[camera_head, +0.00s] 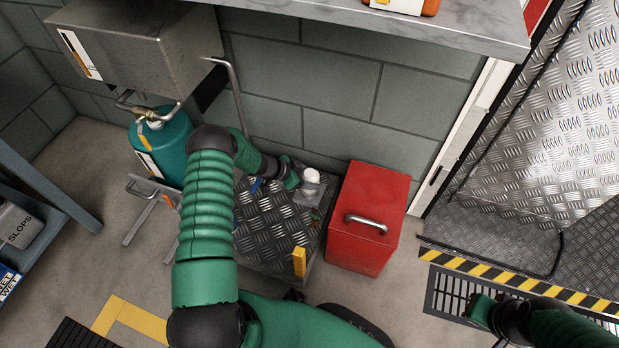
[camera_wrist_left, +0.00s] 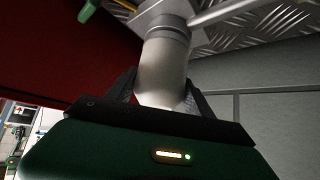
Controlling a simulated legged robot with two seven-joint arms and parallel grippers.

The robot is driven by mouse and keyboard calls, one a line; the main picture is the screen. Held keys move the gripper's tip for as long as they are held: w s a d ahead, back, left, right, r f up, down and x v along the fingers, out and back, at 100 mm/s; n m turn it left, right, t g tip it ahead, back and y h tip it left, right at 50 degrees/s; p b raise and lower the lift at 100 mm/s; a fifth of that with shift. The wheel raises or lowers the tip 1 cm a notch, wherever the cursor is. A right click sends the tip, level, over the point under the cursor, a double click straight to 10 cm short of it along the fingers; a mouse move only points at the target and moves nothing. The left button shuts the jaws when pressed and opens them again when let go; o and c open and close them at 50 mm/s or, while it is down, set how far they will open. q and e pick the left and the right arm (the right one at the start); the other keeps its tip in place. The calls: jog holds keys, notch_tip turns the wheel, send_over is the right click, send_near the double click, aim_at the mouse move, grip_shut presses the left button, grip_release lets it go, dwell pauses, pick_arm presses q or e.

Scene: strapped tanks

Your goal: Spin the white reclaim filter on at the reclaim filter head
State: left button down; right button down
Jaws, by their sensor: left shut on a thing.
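The white reclaim filter (camera_head: 311,176) stands at the far right corner of the tread-plate box top. My left gripper (camera_head: 294,182) is shut on it from the left. In the left wrist view the white filter (camera_wrist_left: 162,70) sits between the two dark fingers of my left gripper (camera_wrist_left: 163,98). Its far end meets a grey collar (camera_wrist_left: 166,22), which may be the filter head; I cannot tell whether it is threaded on. My right gripper (camera_head: 480,309) is low at the right, away from the filter, and its fingers are not clear.
A red box (camera_head: 368,205) with a handle stands close to the right of the tread-plate box (camera_head: 275,228). A teal tank (camera_head: 163,145) is at the left under a metal cabinet (camera_head: 150,50). A grey counter (camera_head: 450,22) overhangs the back. A yellow tab (camera_head: 299,262) is at the box's front.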

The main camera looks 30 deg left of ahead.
pick_arm(q)
jog(key=shift+w+a+m+g+h+b, duration=0.1)
jog(key=shift+m+g+h+b, duration=0.45)
jog(key=shift+m+b, duration=0.65)
jog(key=shift+w+m+g+h+b, duration=0.1)
jog(key=shift+m+g+h+b, duration=0.45)
jog(key=shift+m+b, duration=0.6)
jog(key=shift+r+b, duration=0.1)
jog(key=shift+b, duration=0.2)
jog(key=shift+b, duration=0.5)
jog(key=m+g+h+b, duration=0.1)
jog(key=m+g+b, duration=0.1)
jog(key=b, duration=0.4)
jog(key=shift+w+m+g+b, duration=0.1)
jog(key=shift+m+g+b, duration=0.2)
jog(key=shift+m, duration=0.35)
jog(key=shift+m+g+h+b, duration=0.3)
jog(key=shift+m+b, duration=0.2)
jog(key=shift+b, duration=0.7)
